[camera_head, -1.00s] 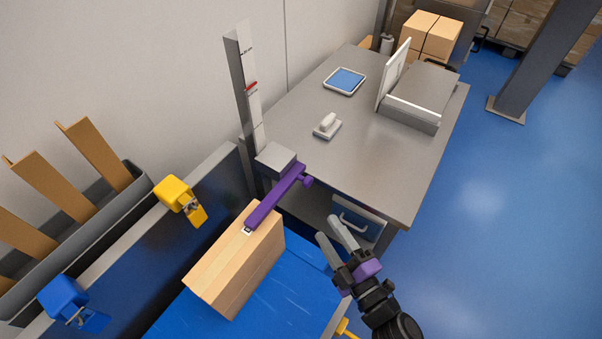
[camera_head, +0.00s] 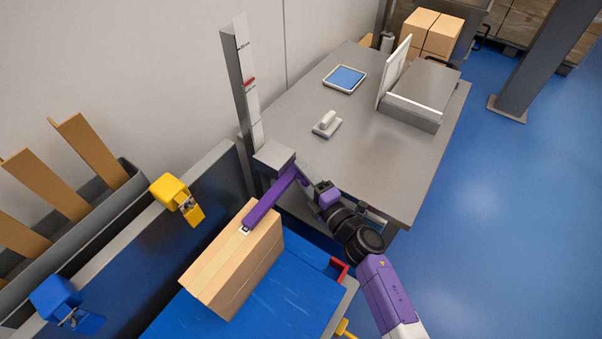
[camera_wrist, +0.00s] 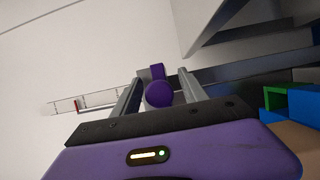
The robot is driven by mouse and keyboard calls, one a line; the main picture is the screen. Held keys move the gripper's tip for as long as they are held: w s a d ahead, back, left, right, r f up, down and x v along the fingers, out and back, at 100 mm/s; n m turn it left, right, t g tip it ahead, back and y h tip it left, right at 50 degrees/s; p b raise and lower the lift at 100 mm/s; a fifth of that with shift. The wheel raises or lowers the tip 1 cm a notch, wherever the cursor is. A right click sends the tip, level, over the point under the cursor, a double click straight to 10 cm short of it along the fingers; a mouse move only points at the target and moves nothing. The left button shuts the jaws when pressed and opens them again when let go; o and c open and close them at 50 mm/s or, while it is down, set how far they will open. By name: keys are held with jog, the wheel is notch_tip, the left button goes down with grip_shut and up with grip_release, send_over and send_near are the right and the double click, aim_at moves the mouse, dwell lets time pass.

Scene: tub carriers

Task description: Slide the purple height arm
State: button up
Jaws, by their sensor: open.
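The purple height arm (camera_head: 268,202) reaches out from a grey slider block (camera_head: 274,156) at the foot of an upright scale post (camera_head: 247,92) with a red mark. The arm's lower end lies at the top of a tan box (camera_head: 236,264); I cannot tell whether it touches. My gripper (camera_head: 303,173) is at the knob end of the height arm. In the wrist view a round purple knob (camera_wrist: 159,94) sits between the open fingers of my gripper (camera_wrist: 163,90), with a gap showing on each side.
The box stands on a blue surface (camera_head: 275,305). A grey table (camera_head: 375,145) behind holds a tablet (camera_head: 345,78), a white-handled block (camera_head: 327,124) and a grey device (camera_head: 422,90). Yellow (camera_head: 172,190) and blue (camera_head: 58,298) clamps sit along the left rail.

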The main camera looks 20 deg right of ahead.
jog(key=shift+w+a, duration=0.1)
jog(key=shift+w, duration=0.4)
jog(key=shift+c, duration=0.2)
grip_shut()
dwell(1.0)
